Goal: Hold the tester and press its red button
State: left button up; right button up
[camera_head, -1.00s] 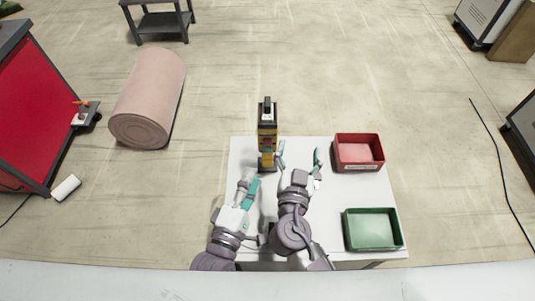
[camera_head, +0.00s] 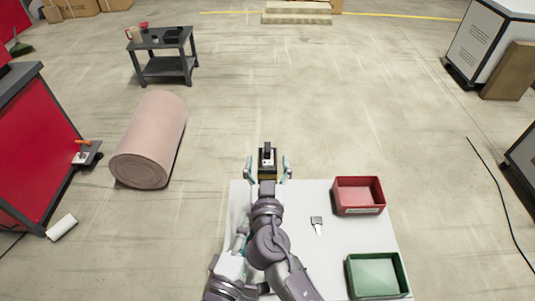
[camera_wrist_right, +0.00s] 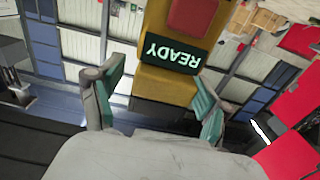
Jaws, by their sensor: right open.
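The tester (camera_head: 267,159) stands upright at the far edge of the white table, its dark top showing; my right arm hides its lower part. In the right wrist view its yellow body (camera_wrist_right: 160,85) shows a red button (camera_wrist_right: 193,15) and a lit READY display (camera_wrist_right: 174,52), upside down. My right gripper (camera_head: 268,169) is open, with a teal finger on each side of the tester. In the right wrist view the fingers (camera_wrist_right: 158,100) flank the tester's body with gaps. My left gripper (camera_head: 241,240) is low and left, largely hidden by the right arm, so its jaws cannot be read.
A red bin (camera_head: 359,209) and a green bin (camera_head: 350,282) stand on the right of the white table (camera_head: 330,250). A small grey tool-like piece (camera_head: 317,225) lies between them and my right arm.

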jog(key=shift+w, duration=1.6)
grip_shut()
pick_arm(q)
grip_shut()
dwell(0.8)
